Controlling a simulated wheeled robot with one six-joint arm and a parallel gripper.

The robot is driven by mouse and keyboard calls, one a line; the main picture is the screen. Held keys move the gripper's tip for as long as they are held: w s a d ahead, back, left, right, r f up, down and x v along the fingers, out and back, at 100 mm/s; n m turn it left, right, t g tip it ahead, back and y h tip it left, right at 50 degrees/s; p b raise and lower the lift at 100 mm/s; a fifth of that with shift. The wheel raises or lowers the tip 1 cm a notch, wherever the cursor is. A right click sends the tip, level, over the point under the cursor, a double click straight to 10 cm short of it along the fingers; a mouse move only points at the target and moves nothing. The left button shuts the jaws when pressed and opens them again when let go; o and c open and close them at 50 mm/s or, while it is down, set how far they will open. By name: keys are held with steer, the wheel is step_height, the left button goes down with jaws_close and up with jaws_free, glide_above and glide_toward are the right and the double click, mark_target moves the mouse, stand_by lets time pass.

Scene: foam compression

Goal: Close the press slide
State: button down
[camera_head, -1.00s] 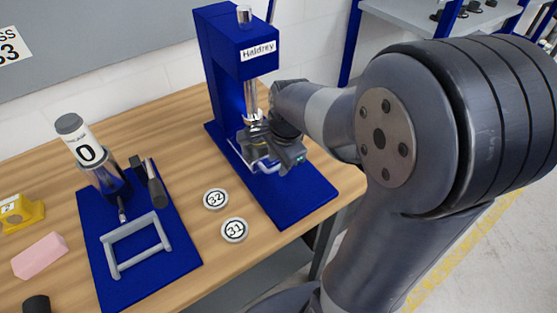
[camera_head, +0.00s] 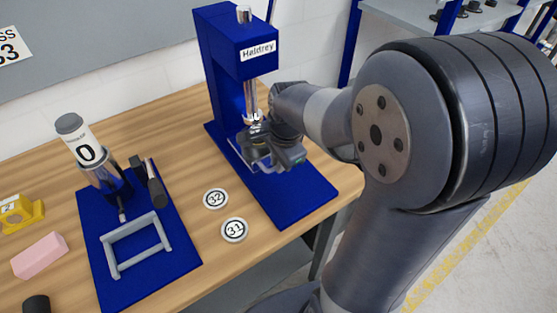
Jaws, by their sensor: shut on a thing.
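The blue press (camera_head: 226,75), labelled Haldrey, stands at the back of the table on a blue base plate (camera_head: 297,201). Its steel ram (camera_head: 250,97) points down over the slide area. The press slide shows as a pale metal frame or handle (camera_head: 261,167) low at the press. My gripper (camera_head: 266,150) is at the slide, under and in front of the ram, and shut on its handle. The fingertips and most of the slide are hidden by the gripper and wrist.
Left on a blue plate (camera_head: 182,256) stand a metal handle frame (camera_head: 136,244) and a cylinder marked 0 (camera_head: 85,148). Discs marked 32 (camera_head: 215,198) and 31 (camera_head: 234,230) lie between the plates. A pink block (camera_head: 39,255) and a yellow holder (camera_head: 20,212) sit at far left.

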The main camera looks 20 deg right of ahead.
steer(key=shift+w+a, duration=0.2)
steer(key=shift+w, duration=0.45)
steer(key=shift+w+a, duration=0.2)
steer(key=shift+w, duration=0.45)
steer(key=shift+r, duration=0.1)
steer(key=c, duration=1.5)
jaws_free()
step_height(320, 180, up, 10)
steer(key=s, duration=0.2)
steer(key=shift+d+r, duration=0.25)
steer(key=shift+d, duration=0.05)
steer(key=shift+f, duration=0.1)
